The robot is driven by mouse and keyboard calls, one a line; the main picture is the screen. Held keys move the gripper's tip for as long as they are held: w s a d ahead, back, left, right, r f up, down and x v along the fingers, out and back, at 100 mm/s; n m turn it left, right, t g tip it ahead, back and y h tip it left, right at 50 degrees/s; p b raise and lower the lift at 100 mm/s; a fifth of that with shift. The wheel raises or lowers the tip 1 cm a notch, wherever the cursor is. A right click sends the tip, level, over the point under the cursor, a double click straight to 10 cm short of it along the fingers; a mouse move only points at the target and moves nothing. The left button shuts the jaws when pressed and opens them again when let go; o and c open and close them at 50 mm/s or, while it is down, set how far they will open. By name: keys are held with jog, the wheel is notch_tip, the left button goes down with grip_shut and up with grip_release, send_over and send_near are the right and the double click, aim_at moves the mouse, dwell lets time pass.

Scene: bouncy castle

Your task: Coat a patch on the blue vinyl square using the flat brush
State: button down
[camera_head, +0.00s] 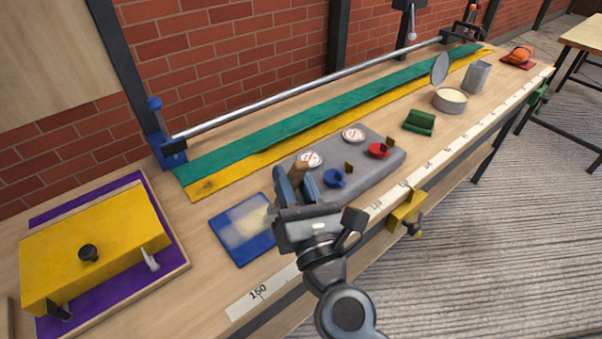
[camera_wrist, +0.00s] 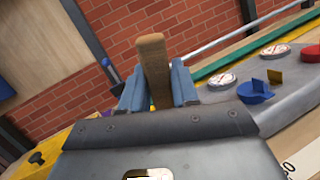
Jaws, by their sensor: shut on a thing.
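The blue vinyl square (camera_head: 227,244) lies flat on the workbench in the head view. A pale, whitish patch (camera_head: 245,223) covers much of its middle. My gripper (camera_head: 294,182) is beside the square's right edge, in front of the grey tray. It is shut on the flat brush (camera_head: 299,170), whose brown wooden handle stands up between the blue fingers. The handle (camera_wrist: 154,60) also shows upright between the fingers in the wrist view. The bristle end is hidden, so I cannot tell whether it touches anything.
The grey tray (camera_head: 383,171) holds two round white-lidded tins, a blue piece (camera_head: 335,178) and a red piece (camera_head: 380,151). A yellow box on a purple mat (camera_head: 165,242) stands at left. Green and yellow strips run behind. An open tin (camera_head: 450,101) stands farther right.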

jog(key=shift+s+a, duration=2.6)
jog(key=shift+a, duration=1.3)
jog(key=w+d, duration=0.5)
jog(key=d, duration=0.5)
jog(key=shift+w+d, duration=0.2)
jog(key=shift+d, duration=0.1)
notch_tip(320, 180, up, 6)
jog(key=p, duration=0.5)
jog(key=shift+p, duration=0.35)
notch_tip(320, 180, up, 3)
jog(key=p, duration=0.3)
